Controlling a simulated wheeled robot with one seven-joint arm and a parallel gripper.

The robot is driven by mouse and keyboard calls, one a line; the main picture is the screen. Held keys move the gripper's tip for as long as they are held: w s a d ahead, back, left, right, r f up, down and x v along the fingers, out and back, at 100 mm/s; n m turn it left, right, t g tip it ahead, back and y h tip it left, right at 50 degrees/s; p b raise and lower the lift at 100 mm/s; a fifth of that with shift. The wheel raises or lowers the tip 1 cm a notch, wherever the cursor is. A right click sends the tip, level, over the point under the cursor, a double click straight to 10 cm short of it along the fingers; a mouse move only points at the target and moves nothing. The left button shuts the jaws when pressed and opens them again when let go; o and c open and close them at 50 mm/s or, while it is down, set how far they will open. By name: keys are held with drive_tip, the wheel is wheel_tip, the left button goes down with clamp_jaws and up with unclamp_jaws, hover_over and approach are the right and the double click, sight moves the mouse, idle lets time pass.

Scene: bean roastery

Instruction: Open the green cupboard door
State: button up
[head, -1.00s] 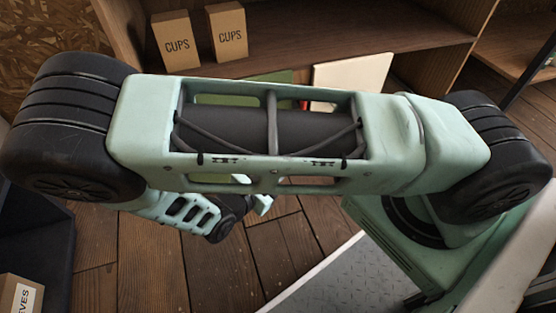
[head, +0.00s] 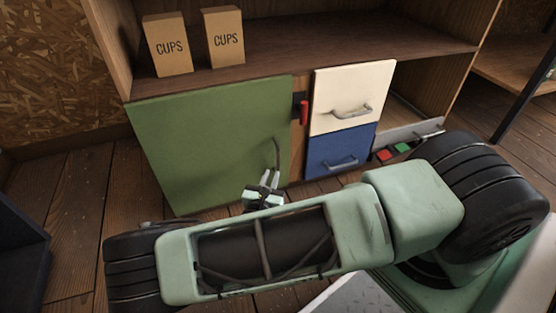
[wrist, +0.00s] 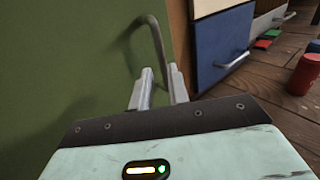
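The green cupboard door (head: 205,140) is shut, flat in the cabinet front at the left. Its grey bar handle (head: 277,152) stands upright near the right edge. My gripper (head: 269,179) is at the handle's lower end, in front of the door. In the wrist view the door (wrist: 60,60) fills the left and the handle (wrist: 152,35) curves down toward the fingers. My gripper (wrist: 161,88) shows two fingers apart, with the handle's lower part in line with the gap. I cannot tell whether the fingers touch it.
A red latch-like piece (head: 304,111) sits right of the door. Beside it are a cream front (head: 350,90) and a blue drawer (head: 342,150). Two CUPS boxes (head: 168,45) stand on the shelf above. A red cylinder (wrist: 303,75) stands on the floor at right.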

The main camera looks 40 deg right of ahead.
sight(278, 159)
drive_tip(key=b+x, duration=0.2)
drive_tip(key=x, duration=0.7)
drive_tip(key=shift+w+d, duration=0.15)
drive_tip(key=shift+c, duration=0.4)
clamp_jaws()
